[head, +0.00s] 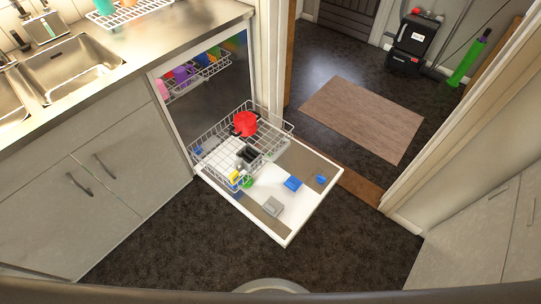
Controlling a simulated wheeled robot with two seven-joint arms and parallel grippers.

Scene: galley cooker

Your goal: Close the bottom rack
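The dishwasher stands open under the counter, with its door (302,207) folded down flat over the floor. The white wire bottom rack (275,121) is pulled out, lying partly over the open door and partly toward the cavity. A red pot (244,123) with dark handles sits in it, along with a dark item and small yellow and green items near its front. The upper rack (205,73) is inside the cavity and holds colourful cups. Neither of my grippers shows in the head view.
The counter with a sink (75,72) and cabinets (100,190) is on the left. A doorway on the right leads to a brown mat (362,118). Dark floor (180,245) is clear in front of the door. More cabinets (470,235) stand at lower right.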

